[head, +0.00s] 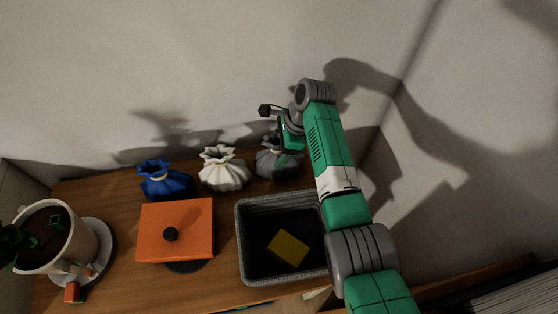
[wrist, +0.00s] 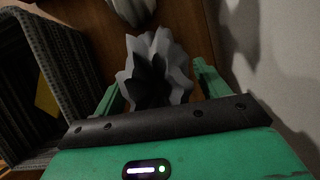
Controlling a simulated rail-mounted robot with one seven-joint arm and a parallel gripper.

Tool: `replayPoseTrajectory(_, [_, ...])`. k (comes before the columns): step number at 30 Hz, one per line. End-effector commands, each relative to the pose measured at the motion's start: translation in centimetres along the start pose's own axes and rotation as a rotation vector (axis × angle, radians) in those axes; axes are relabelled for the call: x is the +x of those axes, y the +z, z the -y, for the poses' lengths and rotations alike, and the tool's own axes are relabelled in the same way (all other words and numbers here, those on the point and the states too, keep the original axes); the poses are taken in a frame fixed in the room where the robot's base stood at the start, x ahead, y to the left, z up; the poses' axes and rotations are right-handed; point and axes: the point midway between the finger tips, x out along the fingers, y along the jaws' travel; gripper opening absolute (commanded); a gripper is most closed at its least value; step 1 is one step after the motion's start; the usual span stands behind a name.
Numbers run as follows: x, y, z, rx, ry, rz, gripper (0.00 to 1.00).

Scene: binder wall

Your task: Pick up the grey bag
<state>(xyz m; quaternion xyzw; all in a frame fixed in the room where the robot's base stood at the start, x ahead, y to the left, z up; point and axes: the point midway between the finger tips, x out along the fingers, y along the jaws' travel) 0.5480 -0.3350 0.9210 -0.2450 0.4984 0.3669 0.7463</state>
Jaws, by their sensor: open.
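The grey bag (head: 277,160) stands on the wooden surface near the wall, at the right end of a row of bags in the head view. My arm covers part of it there. My gripper (head: 287,152) is over the bag in the head view. In the wrist view, the ruffled top of the grey bag (wrist: 155,75) lies between the two green fingers of my gripper (wrist: 160,85), which are apart. I cannot tell whether the fingers touch the bag.
A white bag (head: 224,170) and a blue bag (head: 164,182) stand left of it. In front are a grey bin (head: 243,240) holding a yellow block (head: 288,249) and an orange box with a black knob (head: 190,222). A potted plant (head: 60,240) stands far left. The wall is close behind.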

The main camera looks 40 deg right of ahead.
Motion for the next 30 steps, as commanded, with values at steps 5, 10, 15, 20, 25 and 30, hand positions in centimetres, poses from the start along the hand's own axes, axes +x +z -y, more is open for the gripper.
replayPoseTrajectory(5, [-0.1, 0.0, 0.0, 0.000, 0.000, 0.000, 0.52])
replayPoseTrajectory(10, [0.0, 0.0, 0.0, 0.000, 0.001, -0.001, 0.19])
replayPoseTrajectory(15, [0.0, 0.0, 0.0, 0.000, 0.001, -0.001, 0.08])
replayPoseTrajectory(20, [0.0, 0.0, 0.0, 0.000, 0.001, -0.001, 0.08])
replayPoseTrajectory(25, [-0.7, 0.3, 0.0, -0.001, 0.000, -0.002, 0.00])
replayPoseTrajectory(30, [-4.6, 1.9, 0.0, -0.003, -0.002, 0.000, 0.00])
